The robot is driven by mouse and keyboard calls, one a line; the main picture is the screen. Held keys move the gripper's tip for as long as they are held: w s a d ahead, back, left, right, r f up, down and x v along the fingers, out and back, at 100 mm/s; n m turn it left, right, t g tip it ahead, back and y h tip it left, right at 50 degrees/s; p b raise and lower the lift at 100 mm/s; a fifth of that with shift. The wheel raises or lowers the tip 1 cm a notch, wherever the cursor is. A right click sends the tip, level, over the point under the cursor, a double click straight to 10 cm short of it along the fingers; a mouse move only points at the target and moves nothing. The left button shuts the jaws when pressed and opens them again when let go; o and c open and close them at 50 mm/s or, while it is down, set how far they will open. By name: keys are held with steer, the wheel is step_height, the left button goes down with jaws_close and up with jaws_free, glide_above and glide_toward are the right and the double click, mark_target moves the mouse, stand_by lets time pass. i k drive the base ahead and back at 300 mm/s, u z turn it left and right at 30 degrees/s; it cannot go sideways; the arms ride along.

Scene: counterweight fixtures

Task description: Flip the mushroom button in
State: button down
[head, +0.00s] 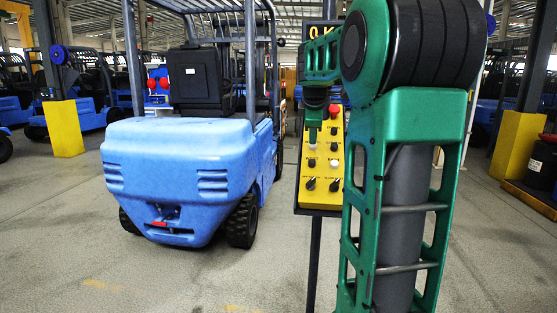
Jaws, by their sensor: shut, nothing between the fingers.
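A yellow control panel (321,195) stands upright on a dark post, to the right of the blue forklift. Its red mushroom button (334,110) is near the top of the panel. Below it are several small buttons and black knobs. My gripper (313,139) hangs fingers down in front of the panel's upper left part, just left of and below the red button. It looks shut and empty. I cannot tell whether it touches the panel. My green arm hides the panel's right side.
A large blue forklift (190,160) stands close on the left. More forklifts fill the background. The grey floor in front is clear.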

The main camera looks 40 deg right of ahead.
mark_target(334, 110)
steer(key=z, duration=1.3)
